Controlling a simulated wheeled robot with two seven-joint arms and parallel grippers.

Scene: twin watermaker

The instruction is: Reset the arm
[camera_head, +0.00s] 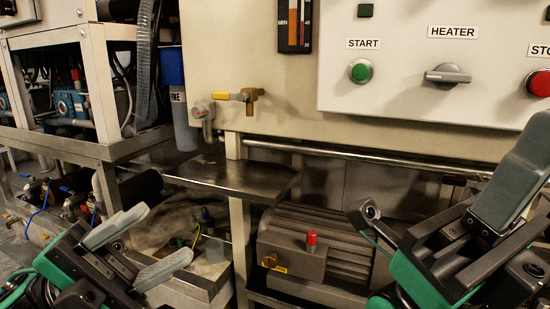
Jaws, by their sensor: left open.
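My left gripper (168,232) is at the lower left, with its two grey fingers spread apart and nothing between them. It is in front of the lower frame and the pipework. My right gripper (515,170) is at the right edge, below the control panel. One large grey finger points up and the other cannot be made out clearly, so its opening is unclear. Neither gripper is seen holding anything.
The white control panel (410,95) has a green START button (361,71), a HEATER knob (447,75) and a red button (538,83). A yellow-handled valve (230,96) sticks out above a dark metal shelf (235,178). A motor (325,250) sits below.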

